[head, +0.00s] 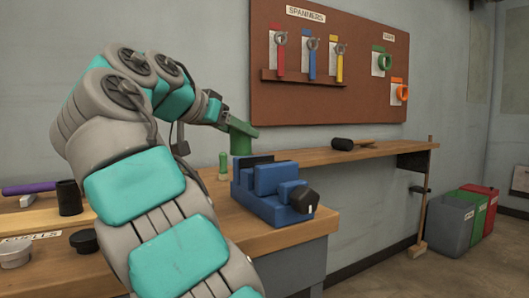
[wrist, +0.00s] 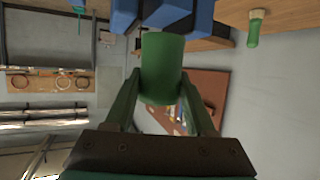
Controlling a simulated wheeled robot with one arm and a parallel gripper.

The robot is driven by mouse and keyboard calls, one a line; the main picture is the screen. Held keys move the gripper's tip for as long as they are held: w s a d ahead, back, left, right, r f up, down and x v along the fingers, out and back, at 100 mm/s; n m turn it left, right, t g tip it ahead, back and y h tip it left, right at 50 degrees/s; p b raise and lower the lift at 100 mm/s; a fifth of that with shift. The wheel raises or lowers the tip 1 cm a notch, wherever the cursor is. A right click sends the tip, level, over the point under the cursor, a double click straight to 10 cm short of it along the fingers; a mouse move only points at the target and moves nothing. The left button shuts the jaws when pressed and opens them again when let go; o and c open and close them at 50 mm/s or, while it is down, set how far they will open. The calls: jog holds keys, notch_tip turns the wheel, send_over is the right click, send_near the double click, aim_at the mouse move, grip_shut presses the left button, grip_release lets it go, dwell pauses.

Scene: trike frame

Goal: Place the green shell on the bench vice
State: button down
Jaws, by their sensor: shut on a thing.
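The green shell (wrist: 162,68) is a green cylinder held between the two fingers of my gripper (wrist: 160,90) in the wrist view. In the head view my gripper (head: 240,128) and the shell (head: 240,145) show just above and behind the blue bench vice (head: 268,190), which sits on the bench corner. The vice has a dark jaw strip and a black knob at its front right. In the wrist view blue parts of the vice (wrist: 190,15) lie close beyond the shell's far end. I cannot tell whether the shell touches the vice.
A small green peg-like item (head: 223,165) stands on the bench left of the vice. A mallet (head: 345,144) lies on the back shelf. A pegboard (head: 330,70) with spanners hangs behind. Cups and a purple-handled tool (head: 30,187) are at the left. Bins (head: 460,220) stand at right.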

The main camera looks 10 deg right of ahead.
jog(key=w+d, duration=0.1)
jog(key=d, duration=0.1)
jog(key=w+d, duration=0.1)
jog(key=d, duration=0.1)
jog(key=w+d, duration=0.1)
jog(key=d, duration=0.1)
jog(key=shift+w+d+f, duration=0.25)
jog(key=shift+w+f, duration=0.05)
jog(key=shift+w, duration=0.1)
jog(key=shift+f+b, duration=0.8)
jog(key=shift+f, duration=0.95)
jog(key=shift+f, duration=0.1)
jog(key=shift+f, duration=0.15)
jog(key=shift+c, duration=1.2)
grip_release()
jog(key=shift+r, duration=0.2)
